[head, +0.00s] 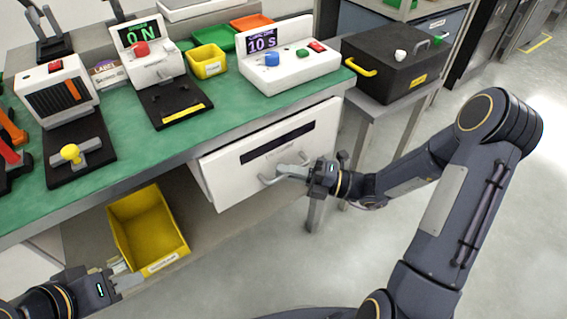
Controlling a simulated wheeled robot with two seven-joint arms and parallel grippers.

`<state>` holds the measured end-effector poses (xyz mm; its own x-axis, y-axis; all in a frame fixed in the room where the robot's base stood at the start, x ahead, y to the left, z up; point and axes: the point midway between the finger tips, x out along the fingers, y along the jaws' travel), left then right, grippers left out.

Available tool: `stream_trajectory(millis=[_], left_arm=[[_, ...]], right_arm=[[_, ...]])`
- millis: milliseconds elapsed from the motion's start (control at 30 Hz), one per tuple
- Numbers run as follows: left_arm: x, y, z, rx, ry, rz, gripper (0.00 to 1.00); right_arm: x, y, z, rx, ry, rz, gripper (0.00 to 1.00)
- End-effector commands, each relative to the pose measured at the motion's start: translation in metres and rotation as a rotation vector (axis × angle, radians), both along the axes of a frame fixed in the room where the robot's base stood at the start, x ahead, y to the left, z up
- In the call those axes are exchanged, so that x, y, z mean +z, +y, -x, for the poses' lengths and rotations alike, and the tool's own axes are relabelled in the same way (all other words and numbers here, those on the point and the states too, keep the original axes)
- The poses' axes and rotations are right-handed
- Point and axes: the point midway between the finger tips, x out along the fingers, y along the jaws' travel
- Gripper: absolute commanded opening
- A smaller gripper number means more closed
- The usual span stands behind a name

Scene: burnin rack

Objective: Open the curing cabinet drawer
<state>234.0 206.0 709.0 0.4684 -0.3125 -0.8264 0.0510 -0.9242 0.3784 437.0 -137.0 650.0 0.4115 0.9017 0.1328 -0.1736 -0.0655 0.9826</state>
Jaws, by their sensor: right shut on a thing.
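The white drawer (230,180) of the cabinet sits under the front edge of the green bench top, with a dark strip and a small label on its front. Its grey bar handle (266,181) is at the middle of the front. My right gripper (284,171) is shut on the handle and hides part of it. The drawer front is close under the bench edge; I cannot tell whether it stands slightly out. My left gripper (128,280) is low at the left, beside the yellow bin, and I cannot tell how far apart its fingers are.
The yellow bin (125,211) is below the bench, left of the drawer. The green bench top (125,146) carries a white timer box (290,75), a force tester and small trays. A black case (385,62) stands on a side table at right. The floor before the drawer is clear.

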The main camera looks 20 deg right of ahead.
Motion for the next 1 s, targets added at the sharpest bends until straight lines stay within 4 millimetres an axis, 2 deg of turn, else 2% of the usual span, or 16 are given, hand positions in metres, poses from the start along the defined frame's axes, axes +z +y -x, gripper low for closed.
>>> stream_trajectory(millis=[33, 300, 600, 800, 1000], left_arm=[[0.01, 0.0, 0.0, 0.0, 0.0, 0.0, 0.36], [0.041, 0.0, 0.0, 0.0, 0.0, 0.0, 0.36], [0.062, 0.0, 0.0, 0.0, 0.0, 0.0, 0.36], [0.069, 0.0, 0.0, 0.0, 0.0, 0.0, 0.36], [0.071, 0.0, 0.0, 0.0, 0.0, 0.0, 0.36]], right_arm=[[0.004, -0.004, 0.01, -0.001, 0.007, 0.0, 0.0], [0.005, -0.026, 0.071, -0.003, 0.011, -0.001, 0.0], [0.003, -0.05, 0.137, -0.004, 0.007, 0.0, 0.0], [0.001, -0.06, 0.166, -0.001, 0.004, -0.001, 0.0], [0.001, -0.065, 0.18, 0.001, 0.002, -0.001, 0.0]])
